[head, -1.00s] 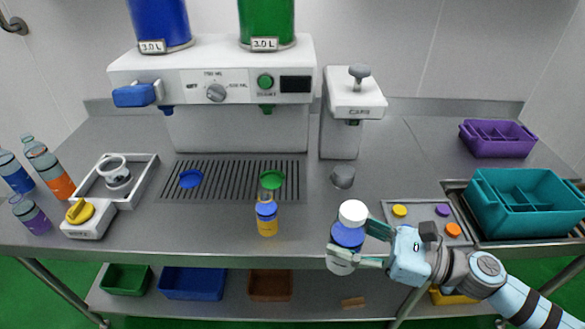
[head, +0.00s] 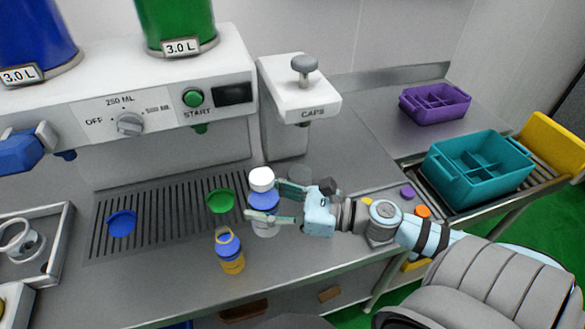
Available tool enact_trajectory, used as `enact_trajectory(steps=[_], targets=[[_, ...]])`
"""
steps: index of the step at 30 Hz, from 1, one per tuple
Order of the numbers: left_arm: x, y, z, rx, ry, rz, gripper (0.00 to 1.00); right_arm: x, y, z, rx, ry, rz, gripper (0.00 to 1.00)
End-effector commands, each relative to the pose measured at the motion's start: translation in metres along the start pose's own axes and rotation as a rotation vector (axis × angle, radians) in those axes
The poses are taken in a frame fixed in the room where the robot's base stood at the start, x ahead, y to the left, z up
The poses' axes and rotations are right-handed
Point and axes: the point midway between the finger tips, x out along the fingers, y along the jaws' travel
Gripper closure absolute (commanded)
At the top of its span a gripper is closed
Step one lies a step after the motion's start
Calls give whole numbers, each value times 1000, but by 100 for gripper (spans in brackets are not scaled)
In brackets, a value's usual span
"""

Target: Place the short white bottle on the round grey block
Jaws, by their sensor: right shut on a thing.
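My right gripper (head: 262,206) is shut on the short white bottle (head: 262,180), which has a white top, a blue band and a pale lower part. The round grey block (head: 300,174) stands on the counter below the CAPS unit, behind and right of the bottle. My gripper partly hides the block. Nothing shows on top of the block. My left gripper is not in view.
The CAPS unit (head: 299,91) overhangs the area by the block. A blue-capped yellow bottle (head: 230,254) stands front left of the held bottle. A green disc (head: 220,201) and a blue disc (head: 122,223) lie on the drip grate. A teal crate (head: 447,178) is at right.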

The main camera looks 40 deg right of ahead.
Motion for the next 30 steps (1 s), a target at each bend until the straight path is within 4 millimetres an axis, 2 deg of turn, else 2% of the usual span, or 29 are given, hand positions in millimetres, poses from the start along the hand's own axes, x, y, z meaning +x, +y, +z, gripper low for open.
enact_trajectory(steps=[5,10,15,20,25,30], targets=[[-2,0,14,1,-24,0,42,-8,-49,-27,14,0,-286,90],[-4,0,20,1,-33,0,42,-37,-92,-56,20,2,-602,90],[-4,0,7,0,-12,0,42,-74,-114,-76,13,2,-871,90],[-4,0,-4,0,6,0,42,-97,-120,-86,3,3,-1012,90],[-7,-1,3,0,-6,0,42,-95,-133,-86,-2,0,-1044,90],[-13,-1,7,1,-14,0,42,-76,-166,-86,-1,-1,-1041,90]])
